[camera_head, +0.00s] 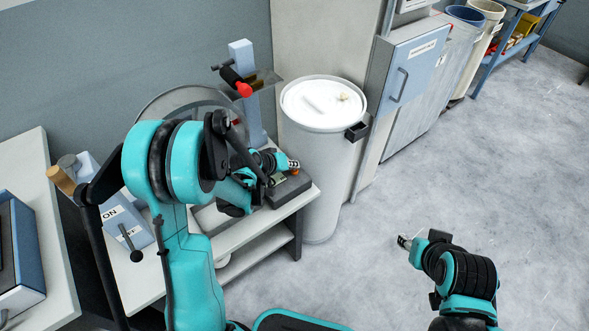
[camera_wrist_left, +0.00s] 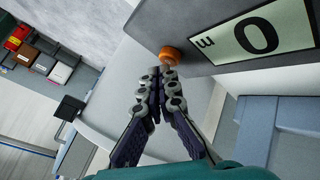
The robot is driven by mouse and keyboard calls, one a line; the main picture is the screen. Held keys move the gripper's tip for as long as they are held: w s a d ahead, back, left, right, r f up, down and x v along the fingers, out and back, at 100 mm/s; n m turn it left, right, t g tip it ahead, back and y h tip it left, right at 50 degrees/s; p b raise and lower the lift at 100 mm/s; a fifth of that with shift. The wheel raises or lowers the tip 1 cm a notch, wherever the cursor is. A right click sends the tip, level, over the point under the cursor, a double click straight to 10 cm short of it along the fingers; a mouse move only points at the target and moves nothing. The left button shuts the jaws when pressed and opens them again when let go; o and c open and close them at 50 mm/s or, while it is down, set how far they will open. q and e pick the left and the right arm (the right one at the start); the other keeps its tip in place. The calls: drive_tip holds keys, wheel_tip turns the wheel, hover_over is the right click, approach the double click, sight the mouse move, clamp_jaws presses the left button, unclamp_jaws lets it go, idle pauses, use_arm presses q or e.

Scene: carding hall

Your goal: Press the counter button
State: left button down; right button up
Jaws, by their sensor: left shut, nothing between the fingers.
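The counter is a dark box (camera_head: 290,190) on a white table in the head view. In the left wrist view the counter (camera_wrist_left: 205,42) has a pale display (camera_wrist_left: 262,36) reading 0 beside an "m". Its round orange button (camera_wrist_left: 169,56) is on the near side of the box there. My left gripper (camera_wrist_left: 160,74) is shut and empty, its tips right by the button; I cannot tell whether they touch. My right gripper (camera_head: 403,241) is over the floor, too small to read.
A post with a red-knobbed lever (camera_head: 243,89) rises behind my left arm. A blue cabinet (camera_head: 405,75) stands at the back. The floor (camera_head: 440,185) at right is open.

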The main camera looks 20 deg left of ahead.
sight(293, 172)
use_arm(q)
drive_tip(key=shift+r, duration=0.45)
wheel_tip(293, 172, up, 5)
drive_tip(key=p, duration=0.4)
idle(0.3)
idle(0.5)
